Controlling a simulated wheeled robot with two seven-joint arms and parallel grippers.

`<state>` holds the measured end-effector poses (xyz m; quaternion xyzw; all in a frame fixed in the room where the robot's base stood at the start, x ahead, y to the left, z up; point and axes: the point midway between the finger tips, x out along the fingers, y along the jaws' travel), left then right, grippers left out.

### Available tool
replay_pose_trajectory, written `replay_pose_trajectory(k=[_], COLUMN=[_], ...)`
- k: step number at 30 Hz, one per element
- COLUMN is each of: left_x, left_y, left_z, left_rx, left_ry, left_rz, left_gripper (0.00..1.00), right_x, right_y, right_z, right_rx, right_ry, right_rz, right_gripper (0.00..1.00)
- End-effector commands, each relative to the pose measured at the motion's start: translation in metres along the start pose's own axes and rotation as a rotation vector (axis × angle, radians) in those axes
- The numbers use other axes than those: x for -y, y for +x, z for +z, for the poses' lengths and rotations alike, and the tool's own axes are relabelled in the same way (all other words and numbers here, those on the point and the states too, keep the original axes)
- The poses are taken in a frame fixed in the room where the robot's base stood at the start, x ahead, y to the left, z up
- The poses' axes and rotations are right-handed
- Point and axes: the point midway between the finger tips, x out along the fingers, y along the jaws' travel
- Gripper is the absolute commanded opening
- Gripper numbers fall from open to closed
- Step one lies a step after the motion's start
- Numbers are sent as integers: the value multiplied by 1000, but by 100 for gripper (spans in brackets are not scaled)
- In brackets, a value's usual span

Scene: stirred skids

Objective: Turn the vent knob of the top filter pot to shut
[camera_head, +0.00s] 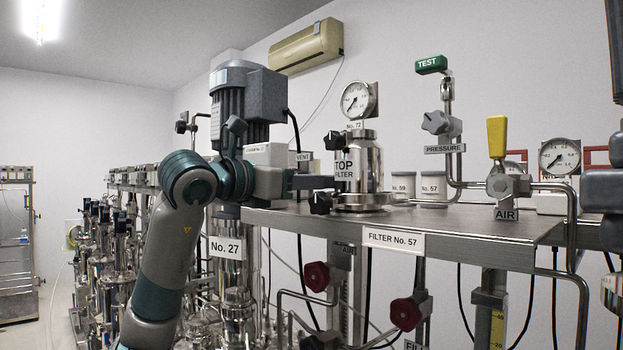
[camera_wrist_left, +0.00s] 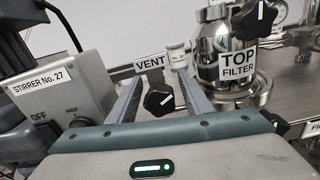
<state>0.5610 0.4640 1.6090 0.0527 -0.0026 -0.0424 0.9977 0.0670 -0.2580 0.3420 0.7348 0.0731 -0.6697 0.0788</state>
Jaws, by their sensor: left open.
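The top filter pot (camera_head: 368,165) is a shiny steel vessel labelled TOP FILTER, standing on the steel skid top; it shows at the upper right in the left wrist view (camera_wrist_left: 222,45). The black vent knob (camera_wrist_left: 159,100) sits below the VENT label (camera_wrist_left: 150,63), with a white pointer line tilted up to the right. In the head view the label (camera_head: 304,157) shows, but my gripper seems to hide the knob. My left gripper (camera_head: 328,182) is open, its fingers on either side of the vent knob in the left wrist view (camera_wrist_left: 160,78); contact is not clear.
Other black knobs are on the pot's upper front (camera_head: 335,140) and near its base (camera_head: 320,203). The stirrer No. 27 box (camera_wrist_left: 62,85) stands close left of my gripper. A pressure knob (camera_head: 436,122) and yellow air valve handle (camera_head: 497,137) stand to the right.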

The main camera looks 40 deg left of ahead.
Motion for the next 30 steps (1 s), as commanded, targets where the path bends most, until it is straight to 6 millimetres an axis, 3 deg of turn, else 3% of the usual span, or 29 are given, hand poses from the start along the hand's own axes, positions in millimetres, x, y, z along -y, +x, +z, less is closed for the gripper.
replay_pose_trajectory(k=[2, 3, 8, 20, 30], left_x=[0, 0, 0, 0, -1], left_y=[0, 0, 0, 0, -1], left_z=[0, 0, 0, 0, 1], left_rx=[0, 0, 0, -1, -1], left_ry=[0, 0, 0, 37, 221], left_rz=[0, 0, 0, 1, 2], left_gripper=[46, 41, 4, 4, 4], right_x=[0, 0, 0, 1, 4], right_y=[0, 0, 0, 0, -2], right_z=[0, 0, 0, 0, -1], right_rx=[0, 0, 0, 0, 0], right_ry=[0, 0, -1, -1, 0], right_rz=[0, 0, 0, -1, -4], right_gripper=[31, 31, 31, 31, 31])
